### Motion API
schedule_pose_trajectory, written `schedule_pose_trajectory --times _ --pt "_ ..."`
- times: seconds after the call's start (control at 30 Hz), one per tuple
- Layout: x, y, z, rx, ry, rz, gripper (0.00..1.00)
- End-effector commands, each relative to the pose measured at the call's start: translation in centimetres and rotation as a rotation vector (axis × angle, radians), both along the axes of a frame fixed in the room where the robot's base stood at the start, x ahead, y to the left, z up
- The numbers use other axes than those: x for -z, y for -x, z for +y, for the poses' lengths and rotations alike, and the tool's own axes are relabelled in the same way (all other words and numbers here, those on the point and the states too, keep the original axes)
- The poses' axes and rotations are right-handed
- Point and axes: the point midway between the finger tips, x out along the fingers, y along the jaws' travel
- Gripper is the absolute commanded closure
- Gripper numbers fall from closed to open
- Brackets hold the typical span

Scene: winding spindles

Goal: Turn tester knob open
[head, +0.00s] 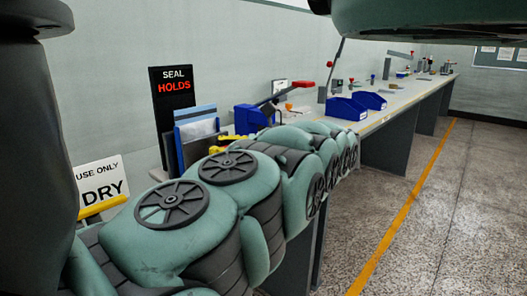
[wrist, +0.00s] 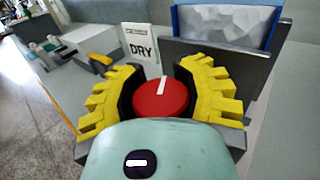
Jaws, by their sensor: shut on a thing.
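The red tester knob (wrist: 165,100) is in the middle of the wrist view, round with a white bar mark on its face. The mark runs nearly up and down in the picture, leaning slightly right at its top. My gripper (wrist: 158,88) has its yellow ribbed fingers on both sides of the knob and is shut on it. In the head view only a bit of my yellow gripper (head: 224,144) shows beyond my arm, which hides the knob and the tester body.
A white DRY sign (wrist: 140,45) and a yellow-handled part (wrist: 101,60) stand near the knob. Blue bins (head: 346,109) sit farther along the bench (head: 400,109); open floor lies right.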

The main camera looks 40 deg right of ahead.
Motion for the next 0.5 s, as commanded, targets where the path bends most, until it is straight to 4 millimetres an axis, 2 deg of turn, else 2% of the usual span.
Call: schedule_pose_trajectory --times 0.4,0.43,0.5 --pt "0.16 0.07 -0.19 0.008 -0.001 0.005 1.0" --pt "0.17 0.08 -0.2 0.008 -0.001 0.005 0.63" --pt "0.16 0.08 -0.2 0.008 -0.001 0.005 0.55"
